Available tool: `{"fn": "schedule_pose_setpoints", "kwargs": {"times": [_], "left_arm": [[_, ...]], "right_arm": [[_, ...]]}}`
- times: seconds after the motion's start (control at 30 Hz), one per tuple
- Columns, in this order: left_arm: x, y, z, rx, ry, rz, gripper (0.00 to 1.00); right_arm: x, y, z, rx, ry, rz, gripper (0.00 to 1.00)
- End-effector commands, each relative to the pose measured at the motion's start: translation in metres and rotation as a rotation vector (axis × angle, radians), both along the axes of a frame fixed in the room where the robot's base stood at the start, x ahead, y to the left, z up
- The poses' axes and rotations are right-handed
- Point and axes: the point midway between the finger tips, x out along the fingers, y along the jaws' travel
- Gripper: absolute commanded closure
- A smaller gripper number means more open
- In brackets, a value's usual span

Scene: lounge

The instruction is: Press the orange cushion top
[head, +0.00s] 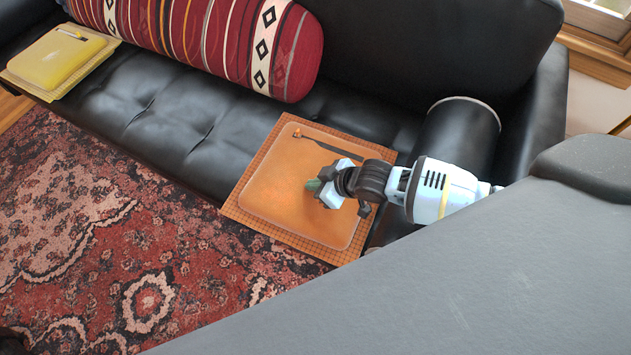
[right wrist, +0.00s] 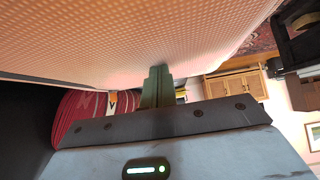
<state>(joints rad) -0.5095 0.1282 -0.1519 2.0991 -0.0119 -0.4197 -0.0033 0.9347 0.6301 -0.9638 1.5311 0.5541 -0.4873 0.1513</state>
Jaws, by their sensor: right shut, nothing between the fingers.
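The orange cushion (head: 290,205) lies flat on an orange gridded mat (head: 237,213) on the black sofa seat. A dark strap with a small orange end lies across its far part. My right gripper (head: 315,188) is over the right part of the cushion, with its greenish fingertips at or just above the top. In the right wrist view the shut fingers (right wrist: 156,88) reach the cushion's dotted orange surface (right wrist: 130,40); I cannot tell whether they press into it. My left gripper is not in view.
A striped red bolster (head: 215,40) lies along the sofa back. A yellow cushion (head: 58,62) on a mat sits at the far left. A black cylindrical bolster (head: 462,130) stands by the right armrest. A patterned rug (head: 110,240) covers the floor.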

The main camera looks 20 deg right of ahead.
Motion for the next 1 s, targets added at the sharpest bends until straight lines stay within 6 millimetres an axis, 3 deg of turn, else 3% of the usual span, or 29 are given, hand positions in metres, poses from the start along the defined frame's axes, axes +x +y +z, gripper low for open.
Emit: {"fn": "schedule_pose_setpoints", "kwargs": {"times": [0.2, 0.6, 1.0], "left_arm": [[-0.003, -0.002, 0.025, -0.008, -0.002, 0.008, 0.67], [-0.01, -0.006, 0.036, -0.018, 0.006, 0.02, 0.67], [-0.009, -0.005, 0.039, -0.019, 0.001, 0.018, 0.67]], "right_arm": [[-0.002, 0.001, 0.029, 0.0, -0.002, -0.003, 1.0], [-0.046, -0.034, 0.08, 0.0, -0.005, -0.003, 1.0], [-0.057, -0.043, 0.095, 0.003, -0.005, -0.004, 1.0]]}}
